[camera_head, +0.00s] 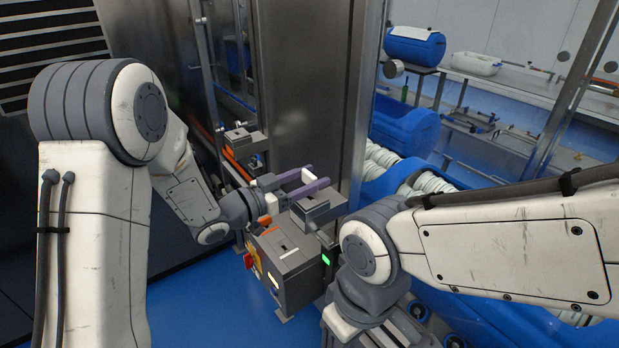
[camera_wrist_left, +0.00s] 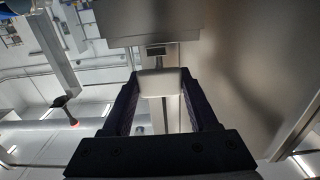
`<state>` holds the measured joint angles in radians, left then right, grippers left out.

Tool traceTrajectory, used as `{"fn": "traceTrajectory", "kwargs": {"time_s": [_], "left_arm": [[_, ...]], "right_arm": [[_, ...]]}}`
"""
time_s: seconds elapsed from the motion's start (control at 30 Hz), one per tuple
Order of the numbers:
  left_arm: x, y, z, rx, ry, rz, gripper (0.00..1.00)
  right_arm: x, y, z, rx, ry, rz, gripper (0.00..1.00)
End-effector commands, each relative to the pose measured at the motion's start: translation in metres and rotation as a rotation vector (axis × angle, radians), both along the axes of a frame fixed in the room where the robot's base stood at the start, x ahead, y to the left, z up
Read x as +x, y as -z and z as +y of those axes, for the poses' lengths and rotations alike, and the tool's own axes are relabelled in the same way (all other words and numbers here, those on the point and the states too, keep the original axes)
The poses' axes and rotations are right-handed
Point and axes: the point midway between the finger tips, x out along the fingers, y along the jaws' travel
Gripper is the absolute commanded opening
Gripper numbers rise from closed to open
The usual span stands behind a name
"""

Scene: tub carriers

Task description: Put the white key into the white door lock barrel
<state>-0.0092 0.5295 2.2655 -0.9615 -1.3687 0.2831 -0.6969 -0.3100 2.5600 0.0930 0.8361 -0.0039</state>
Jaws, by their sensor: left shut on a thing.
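My left gripper (camera_head: 308,178), with purple fingers, reaches in from the left over the grey boxes beside the metal post. It is shut on the white key (camera_wrist_left: 160,82), whose pale block sits between the fingertips in the left wrist view. The key also shows as a small white patch between the fingers in the head view (camera_head: 308,177). Past the fingertips in the wrist view is a small dark fitting (camera_wrist_left: 155,50) below a grey plate; I cannot tell whether it is the white door lock barrel. My right gripper is not in view; only its arm shows.
A grey box (camera_head: 318,206) with a slotted top stands close under the left gripper. A larger grey box (camera_head: 286,250) with a slot and lit buttons stands in front of it. A metal post (camera_head: 305,90) rises just behind. Blue tubs (camera_head: 403,128) lie beyond at right.

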Motion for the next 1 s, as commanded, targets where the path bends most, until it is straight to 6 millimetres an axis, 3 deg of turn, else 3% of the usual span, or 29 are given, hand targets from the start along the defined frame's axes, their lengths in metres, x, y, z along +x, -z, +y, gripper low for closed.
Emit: {"fn": "traceTrajectory", "kwargs": {"time_s": [1.0], "left_arm": [[0.000,0.027,0.000,-0.001,0.000,-0.001,0.00]], "right_arm": [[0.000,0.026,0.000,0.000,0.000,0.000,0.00]]}}
